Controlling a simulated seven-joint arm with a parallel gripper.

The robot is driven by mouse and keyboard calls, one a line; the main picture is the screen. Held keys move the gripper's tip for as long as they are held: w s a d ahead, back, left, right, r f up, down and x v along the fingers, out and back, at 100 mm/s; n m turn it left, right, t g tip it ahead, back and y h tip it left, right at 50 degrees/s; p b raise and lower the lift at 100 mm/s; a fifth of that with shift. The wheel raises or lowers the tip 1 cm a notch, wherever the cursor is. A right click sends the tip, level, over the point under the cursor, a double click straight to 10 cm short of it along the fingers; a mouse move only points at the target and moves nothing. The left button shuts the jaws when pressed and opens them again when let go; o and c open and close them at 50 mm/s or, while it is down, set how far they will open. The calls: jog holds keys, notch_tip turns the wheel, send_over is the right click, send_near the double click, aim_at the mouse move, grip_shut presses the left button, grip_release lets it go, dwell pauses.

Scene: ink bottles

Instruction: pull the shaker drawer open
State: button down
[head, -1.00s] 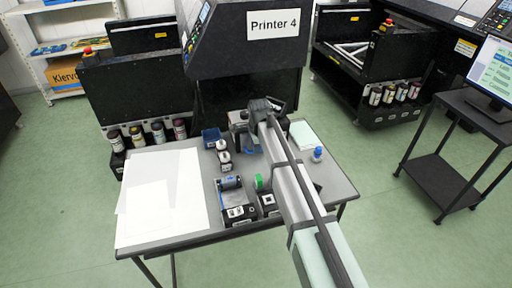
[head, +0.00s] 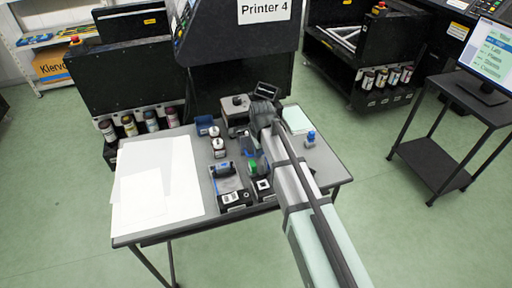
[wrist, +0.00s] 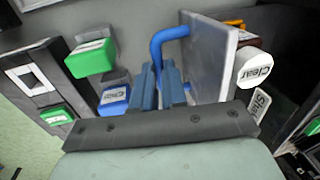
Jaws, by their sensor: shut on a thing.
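The shaker drawer shows in the wrist view as a pale grey upright front panel (wrist: 207,52) with a bent blue handle (wrist: 168,38). My gripper (wrist: 160,78) is shut on this handle, its blue fingers close together around its near end. The panel stands apart from a dark body with a partly hidden label (wrist: 260,106), so the drawer looks at least partly out. A white cap marked "Clear" (wrist: 254,68) shows behind the panel. In the head view my gripper (head: 248,143) is low over the table, and my arm hides much of the shaker.
A green block (wrist: 90,58) and a blue block (wrist: 115,98) are close left of my fingers. On the table (head: 200,222) are a device with a blue roll (head: 222,168), small bottles (head: 218,148) and white sheets (head: 155,185). A blue-capped bottle (head: 310,138) stands right.

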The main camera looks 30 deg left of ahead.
jog(key=c, duration=1.2)
grip_release()
jog(key=shift+o, duration=0.2)
notch_tip(320, 180, up, 14)
jog(key=s+d, duration=0.1)
jog(key=shift+s+d+f, duration=0.2)
jog(key=shift+s+d, duration=0.1)
jog(key=shift+d, duration=0.1)
notch_tip(320, 180, up, 7)
dwell(0.6)
